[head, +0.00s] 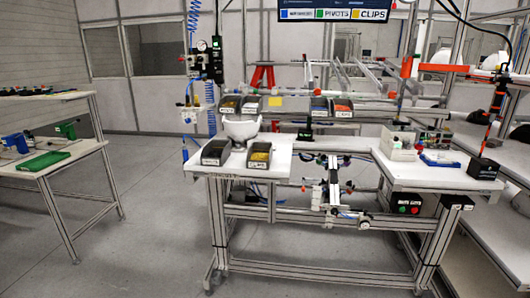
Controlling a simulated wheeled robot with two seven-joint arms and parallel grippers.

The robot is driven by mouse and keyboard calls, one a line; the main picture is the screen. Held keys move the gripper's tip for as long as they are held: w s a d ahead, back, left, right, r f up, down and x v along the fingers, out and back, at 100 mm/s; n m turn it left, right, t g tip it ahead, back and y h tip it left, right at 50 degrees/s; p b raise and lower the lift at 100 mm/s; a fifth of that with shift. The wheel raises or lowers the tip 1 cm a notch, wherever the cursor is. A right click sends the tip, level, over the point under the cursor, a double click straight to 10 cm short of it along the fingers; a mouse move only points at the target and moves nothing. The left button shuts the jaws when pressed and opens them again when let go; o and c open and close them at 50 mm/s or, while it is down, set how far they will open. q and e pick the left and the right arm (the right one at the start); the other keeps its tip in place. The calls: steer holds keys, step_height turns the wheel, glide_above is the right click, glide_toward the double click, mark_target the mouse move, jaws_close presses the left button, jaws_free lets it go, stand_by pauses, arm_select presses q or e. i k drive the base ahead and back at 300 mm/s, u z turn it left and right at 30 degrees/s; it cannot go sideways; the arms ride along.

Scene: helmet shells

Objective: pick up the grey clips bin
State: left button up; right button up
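Two dark grey bins stand side by side on the front left of the white workbench. The left bin (215,153) has dark contents. The right bin (260,156) has yellow contents, and yellow is the colour beside the word CLIPS on the overhead sign (335,14). Both have white front labels too small to read, so I cannot confirm which is the clips bin. More dark bins stand on the raised rail behind, two at the left (229,105) and two at the right (342,108). Neither of my grippers is in view.
A white bowl-like shell (240,130) stands just behind the front bins. A fixture (334,190) fills the gap in the bench's middle. Boxes and a blue tray (440,159) sit at the right. A side table (50,160) stands left; the floor between is clear.

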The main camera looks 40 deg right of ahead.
mark_target(259, 155)
steer(key=z, duration=0.45)
steer(key=i, duration=0.65)
steer(key=z, duration=1.25)
steer(key=i, duration=0.45)
steer(key=z, duration=0.45)
